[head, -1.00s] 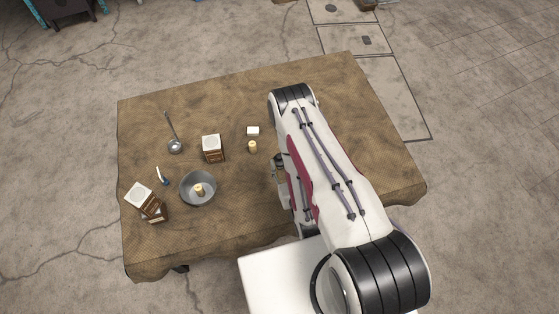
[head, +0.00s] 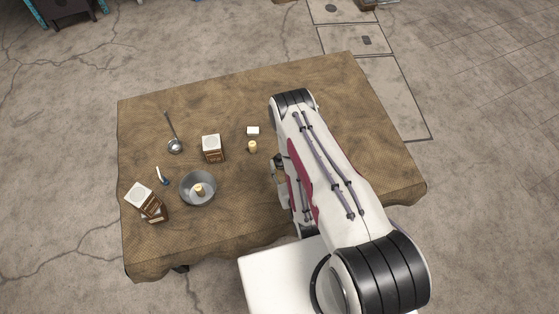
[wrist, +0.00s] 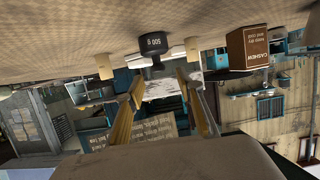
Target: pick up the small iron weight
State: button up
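The small iron weight (wrist: 152,48) is dark, with a knob and a "500 g" label. In the wrist view, which shows the scene upside down, it stands on the table just beyond my fingertips, roughly in line with the gap between them. My gripper (wrist: 161,84) is open, with its two yellowish fingers apart and nothing between them. In the head view my arm covers the weight, and only a small part of the gripper shows at the arm's left side.
A cashew box (wrist: 247,50) stands right of the weight in the wrist view.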

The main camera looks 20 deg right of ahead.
aim_at(279, 160)
jog(key=shift+w+f, duration=0.1)
jog(key=shift+w, duration=0.05)
jog(key=shift+x, duration=2.5)
jog(key=shift+d+f, duration=0.1)
grip_shut()
